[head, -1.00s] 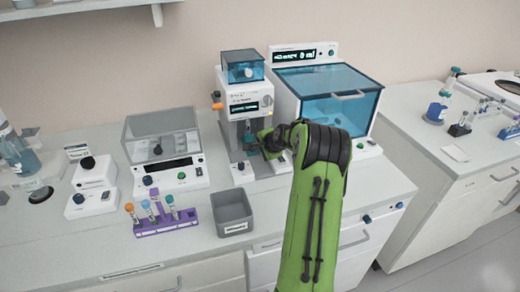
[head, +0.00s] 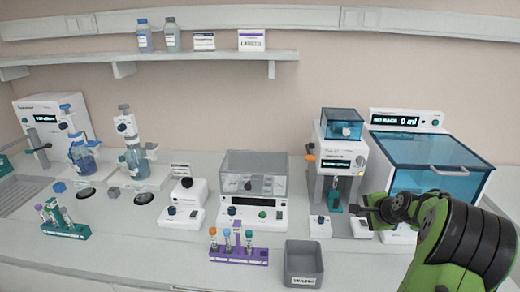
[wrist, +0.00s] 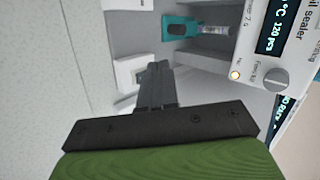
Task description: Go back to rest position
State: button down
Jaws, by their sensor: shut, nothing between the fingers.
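My gripper (head: 356,207) is at the right in the head view, on the end of my green arm, in front of the sealer machine (head: 341,150). It is shut and empty. In the wrist view my gripper (wrist: 156,70) shows as dark fingers pressed together, pointing toward the machine's base. The fingers look apart from both.
A blue-lidded machine (head: 425,160) stands close to my arm on the right. A grey bin (head: 302,262) and a purple tube rack (head: 238,252) sit at the bench front. A clear-covered device (head: 253,180) is left of the sealer. The front left bench has free room.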

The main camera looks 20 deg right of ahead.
jog(key=shift+a, duration=0.1)
jog(key=s+a+r+n+g, duration=0.1)
jog(key=a+r+n, duration=0.25)
jog(key=a, duration=0.55)
jog(key=s+a+r+n+g+y, duration=0.1)
jog(key=s+a+r+n, duration=0.2)
jog(key=a, duration=0.6)
jog(key=a+r+n+g, duration=0.1)
jog(key=a+r+n, duration=0.3)
jog(key=a, duration=0.5)
jog(key=s+a+n, duration=0.5)
jog(key=s, duration=0.3)
jog(key=s+a+f+n+y+p, duration=0.1)
jog(key=s+a+n, duration=0.4)
jog(key=s, duration=0.4)
jog(key=shift+s+f+g, duration=0.2)
jog(key=shift+s+g, duration=0.1)
